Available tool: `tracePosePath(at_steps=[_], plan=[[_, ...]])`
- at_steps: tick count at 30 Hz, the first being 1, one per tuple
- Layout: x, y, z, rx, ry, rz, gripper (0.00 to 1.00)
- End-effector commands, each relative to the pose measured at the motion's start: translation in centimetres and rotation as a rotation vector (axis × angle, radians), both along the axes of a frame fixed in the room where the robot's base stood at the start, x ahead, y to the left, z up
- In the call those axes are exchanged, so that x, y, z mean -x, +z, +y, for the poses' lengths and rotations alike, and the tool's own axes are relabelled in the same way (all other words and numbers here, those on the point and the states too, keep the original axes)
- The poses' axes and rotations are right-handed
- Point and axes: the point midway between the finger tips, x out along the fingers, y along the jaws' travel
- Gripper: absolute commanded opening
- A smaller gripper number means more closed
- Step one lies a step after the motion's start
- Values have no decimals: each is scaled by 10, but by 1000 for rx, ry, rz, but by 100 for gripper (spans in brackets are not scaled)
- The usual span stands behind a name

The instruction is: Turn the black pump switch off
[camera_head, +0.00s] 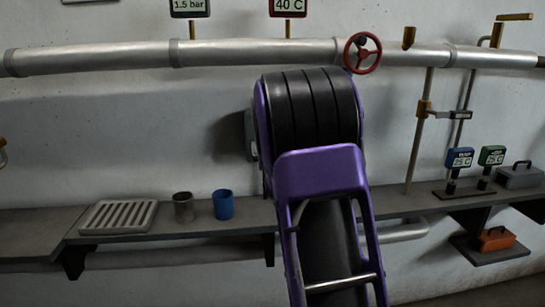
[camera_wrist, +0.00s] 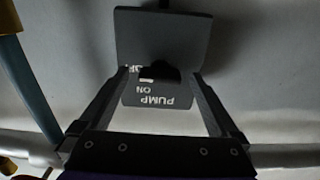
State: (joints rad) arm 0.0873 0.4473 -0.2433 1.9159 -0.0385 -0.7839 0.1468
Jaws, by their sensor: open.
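The black pump switch (camera_wrist: 158,71) is a small dark knob on a grey box on the wall, in the wrist view. Its label plate (camera_wrist: 158,98) appears upside down, with "PUMP", "ON" and a partly covered "OF". A small white mark shows beside the knob; which setting it points to I cannot tell. My gripper (camera_wrist: 161,74) is open, with one finger on either side of the knob; contact is not clear. In the head view my arm hides the gripper and the knob; only an edge of a grey wall box (camera_head: 250,136) shows beside the arm.
A pipe (camera_head: 260,52) with a red handwheel (camera_head: 362,53) runs along the wall above. A shelf (camera_head: 170,240) below holds a grate (camera_head: 118,217), a grey cup (camera_head: 184,207) and a blue cup (camera_head: 223,204). Gauges (camera_head: 459,158) stand at right.

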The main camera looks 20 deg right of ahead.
Motion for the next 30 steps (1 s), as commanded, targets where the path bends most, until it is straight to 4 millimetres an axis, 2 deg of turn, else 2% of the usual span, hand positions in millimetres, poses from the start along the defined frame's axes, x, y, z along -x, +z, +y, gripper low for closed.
tracePosePath(at_steps=[5,18,24,30], plan=[[28,1,8,-2,1,-1,98],[126,1,37,-3,0,-2,98],[153,1,44,-1,0,-1,98],[162,0,47,-1,0,0,98]])
